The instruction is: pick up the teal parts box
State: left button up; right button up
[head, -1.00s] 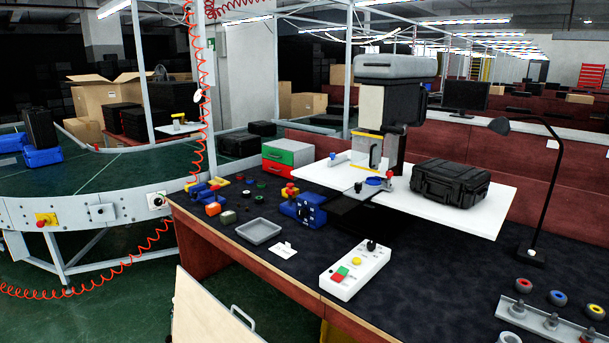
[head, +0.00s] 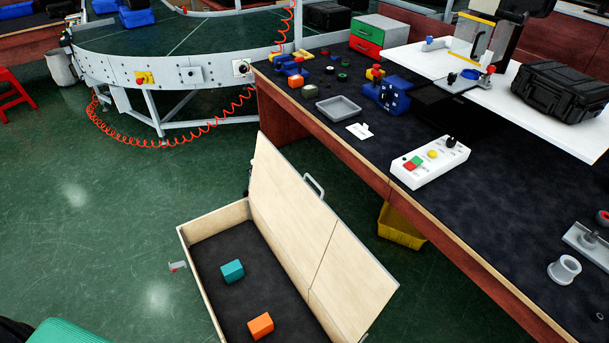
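A small teal parts box (head: 232,271) lies on the dark floor of an open wooden crate (head: 213,217), near its left wall. It is apart from an orange box (head: 261,326) lower in the same crate. The crate stands on the green floor in front of the workbench, with its hinged lid (head: 300,220) raised on the right side. Neither of my grippers is in view.
The dark workbench (head: 330,120) runs along the right, with a grey tray (head: 339,107), a white button panel (head: 430,162) and a black case (head: 560,90). A yellow bin (head: 400,228) is beneath it. The curved conveyor (head: 180,75) is at the back.

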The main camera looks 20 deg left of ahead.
aim_at(232, 272)
jog(key=u, duration=2.75)
jog(key=i+j+u, duration=0.1)
jog(key=j, duration=0.3)
jog(key=i+j, duration=0.2)
jog(key=j, duration=0.2)
jog(key=i+j+u, duration=0.15)
jog(key=j, duration=0.25)
jog(key=i+j, duration=0.15)
jog(key=j, duration=0.2)
jog(key=i+z, duration=0.4)
jog(key=i+j+z, duration=0.1)
jog(key=i+z, duration=0.3)
jog(key=i, duration=0.2)
jog(key=i+j+z, duration=0.25)
jog(key=i+z, duration=0.4)
jog(key=z, duration=0.2)
jog(key=i+z, duration=0.3)
jog(key=z, duration=0.2)
jog(key=i+j+z, duration=0.1)
jog(key=i+z, duration=0.15)
jog(key=z, duration=0.2)
jog(key=i+j+z, duration=0.2)
jog(key=z, duration=0.25)
jog(key=i, duration=0.05)
